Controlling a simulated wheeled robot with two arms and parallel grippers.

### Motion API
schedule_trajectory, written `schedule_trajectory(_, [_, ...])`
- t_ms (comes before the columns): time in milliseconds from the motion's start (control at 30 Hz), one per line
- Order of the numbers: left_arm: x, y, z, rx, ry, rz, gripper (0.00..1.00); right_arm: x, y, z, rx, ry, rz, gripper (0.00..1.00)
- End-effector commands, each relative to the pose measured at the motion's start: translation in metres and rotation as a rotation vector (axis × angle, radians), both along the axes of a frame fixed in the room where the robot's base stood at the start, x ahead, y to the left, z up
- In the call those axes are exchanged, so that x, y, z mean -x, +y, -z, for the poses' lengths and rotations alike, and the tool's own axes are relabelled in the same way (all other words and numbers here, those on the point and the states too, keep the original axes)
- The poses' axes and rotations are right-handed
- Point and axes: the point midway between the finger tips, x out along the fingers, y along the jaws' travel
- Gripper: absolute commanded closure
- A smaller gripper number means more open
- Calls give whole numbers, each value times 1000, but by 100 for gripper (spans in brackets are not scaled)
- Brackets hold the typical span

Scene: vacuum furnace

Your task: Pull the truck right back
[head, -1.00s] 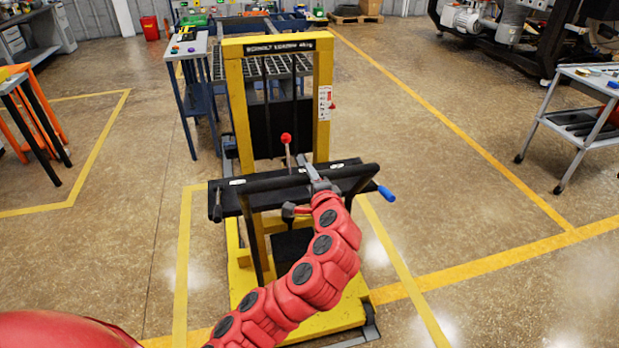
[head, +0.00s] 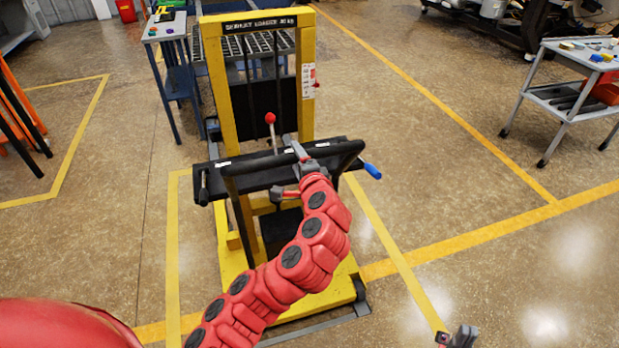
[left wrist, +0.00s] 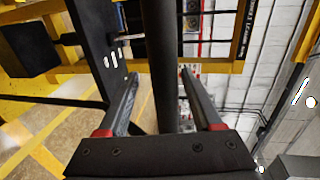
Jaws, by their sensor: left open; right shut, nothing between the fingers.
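The truck (head: 214,75) is a yellow lift loader with a black push bar (head: 258,166), a red-knobbed lever (head: 270,128) and a blue-ended handle (head: 371,170). It stands upright on the floor in front of me. My left gripper (head: 297,150) is at the right part of the push bar. In the left wrist view the bar (left wrist: 160,60) runs between the spread fingers (left wrist: 158,95), with gaps visible beside it. My right gripper (head: 458,336) is at the bottom right edge, partly cut off, empty and away from the truck.
A blue bench (head: 165,32) and a gridded rack stand behind the truck. A grey trolley (head: 545,92) stands at the right, and an orange-legged table (head: 18,110) at the left. Yellow floor lines (head: 172,250) flank the truck.

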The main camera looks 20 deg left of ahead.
Motion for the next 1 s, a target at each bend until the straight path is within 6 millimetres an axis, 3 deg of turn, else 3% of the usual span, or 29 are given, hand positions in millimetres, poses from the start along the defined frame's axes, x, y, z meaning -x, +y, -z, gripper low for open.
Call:
schedule_trajectory(367, [65, -47, -14, -1, -4, 10, 33, 0, 0, 18, 0, 0, 0, 100])
schedule_trajectory(400, [70, -52, -25, 1, 4, 11, 33, 0, 0, -5, 0, 1, 0, 100])
schedule_trajectory(500, [87, -62, -27, 2, 11, 8, 33, 0, 0, -24, 0, -1, 0, 100])
schedule_trajectory(800, [122, -86, -30, 2, 4, 7, 33, 0, 0, -36, 0, 0, 0, 100])
schedule_trajectory(1000, [131, -91, -31, 1, 3, 3, 33, 0, 0, -38, 0, 0, 0, 100])
